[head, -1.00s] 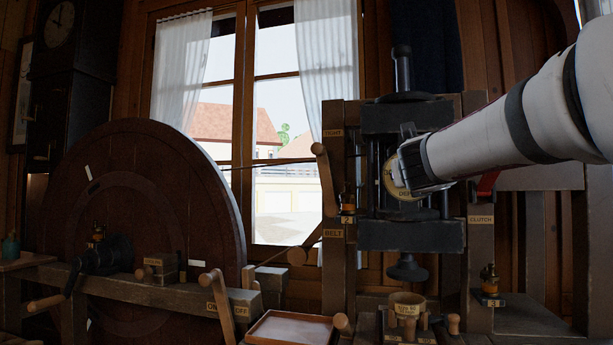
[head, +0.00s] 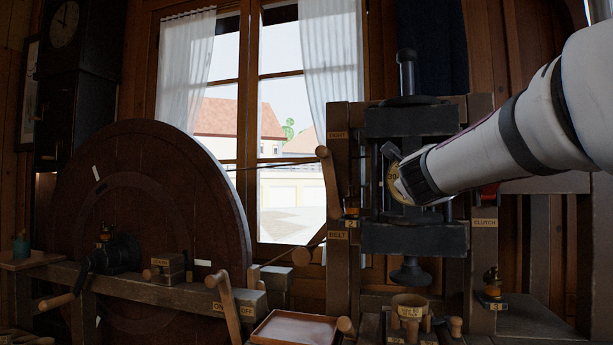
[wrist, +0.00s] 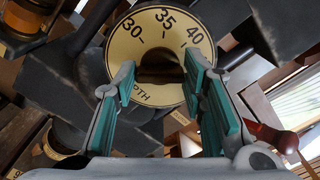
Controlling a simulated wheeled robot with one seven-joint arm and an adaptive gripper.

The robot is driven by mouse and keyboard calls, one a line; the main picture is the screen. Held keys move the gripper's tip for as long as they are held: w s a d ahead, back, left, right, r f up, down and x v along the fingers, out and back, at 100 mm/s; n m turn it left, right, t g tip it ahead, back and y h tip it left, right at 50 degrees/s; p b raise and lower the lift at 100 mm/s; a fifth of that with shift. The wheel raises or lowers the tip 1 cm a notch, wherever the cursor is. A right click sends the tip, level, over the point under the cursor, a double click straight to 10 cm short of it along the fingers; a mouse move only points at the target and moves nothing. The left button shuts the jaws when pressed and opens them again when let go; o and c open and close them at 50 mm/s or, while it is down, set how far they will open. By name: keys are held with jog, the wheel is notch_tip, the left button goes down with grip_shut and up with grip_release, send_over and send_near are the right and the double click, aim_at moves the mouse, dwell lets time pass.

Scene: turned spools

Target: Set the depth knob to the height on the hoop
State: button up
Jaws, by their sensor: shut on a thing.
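The depth knob's round cream dial (head: 394,186) is on the front of the dark machine head, partly hidden by my gripper (head: 402,182). In the wrist view the dial face (wrist: 126,46) shows 30, 35 and 40 along the top and letters ending in "PTH" at the lower left. My gripper (wrist: 160,82) is shut on the dark knob grip (wrist: 158,68) at the dial's middle, with a green-padded finger on each side. I cannot tell which number the knob is set to. A wooden hoop (head: 408,300) with a small label stands on the bench below; its writing is too small to read.
A wooden tray (head: 293,328) lies left of the hoop. A lever labelled on and off (head: 228,305) and the large wooden wheel (head: 140,200) are at left. The clutch label (head: 485,223) is on the right post, near my arm.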

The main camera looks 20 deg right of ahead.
jog(key=shift+f+n+p, duration=0.15)
jog(key=shift+n+p, duration=3.1)
jog(key=shift+n, duration=2.9)
jog(key=shift+f+n+p, duration=0.1)
jog(key=shift+n+p, duration=3.15)
jog(key=shift+n, duration=2.9)
jog(key=o, duration=1.2)
jog(key=shift+c, duration=0.2)
jog(key=shift+s, duration=0.15)
